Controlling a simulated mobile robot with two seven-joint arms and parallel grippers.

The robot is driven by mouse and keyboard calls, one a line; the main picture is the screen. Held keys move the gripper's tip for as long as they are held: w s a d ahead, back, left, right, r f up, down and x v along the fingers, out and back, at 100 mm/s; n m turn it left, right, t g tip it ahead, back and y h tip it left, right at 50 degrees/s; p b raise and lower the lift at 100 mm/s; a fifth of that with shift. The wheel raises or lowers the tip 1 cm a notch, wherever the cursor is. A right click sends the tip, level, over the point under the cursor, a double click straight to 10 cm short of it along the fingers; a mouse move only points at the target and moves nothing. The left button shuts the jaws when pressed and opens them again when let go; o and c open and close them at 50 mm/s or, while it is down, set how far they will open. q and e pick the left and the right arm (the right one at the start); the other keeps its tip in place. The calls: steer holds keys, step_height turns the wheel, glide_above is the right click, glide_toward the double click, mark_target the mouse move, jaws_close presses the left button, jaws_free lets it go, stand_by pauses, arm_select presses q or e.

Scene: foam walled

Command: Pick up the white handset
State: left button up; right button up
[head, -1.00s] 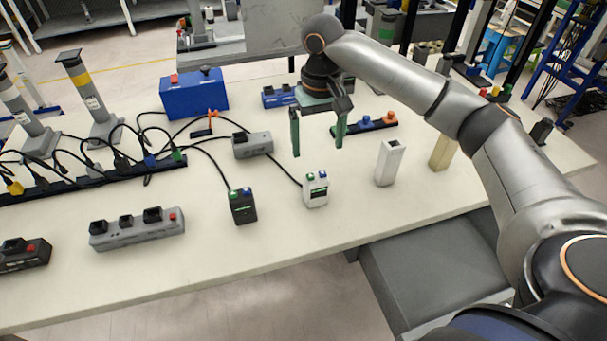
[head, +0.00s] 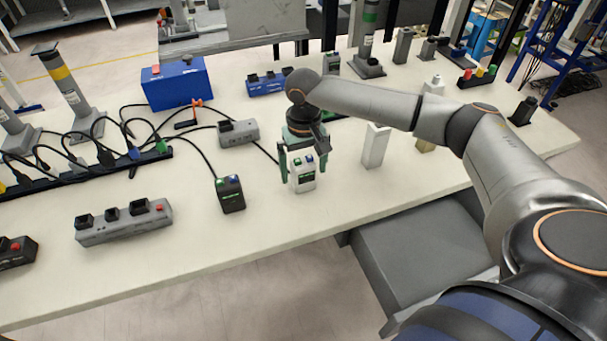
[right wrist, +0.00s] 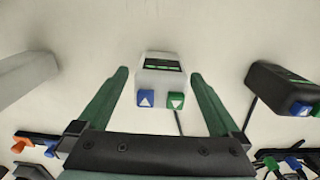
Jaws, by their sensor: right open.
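The white handset (head: 304,174) stands on the pale table, with a green and a blue button on top and a dark display. My right gripper (head: 303,178) is open, its green fingers on either side of the handset in the head view. In the right wrist view the white handset (right wrist: 160,78) lies between and just beyond the open fingertips of the right gripper (right wrist: 158,74). I cannot tell whether the fingers touch it. My left gripper is not in view.
A black handset (head: 230,195) stands to the left, with a grey socket box (head: 238,132) behind it. A white block (head: 374,146) stands to the right. A grey power strip (head: 124,222) lies at the front left. The table front is clear near the white handset.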

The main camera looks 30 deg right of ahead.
steer(key=shift+f, duration=0.1)
steer(key=shift+c, duration=0.2)
steer(key=c, duration=1.5)
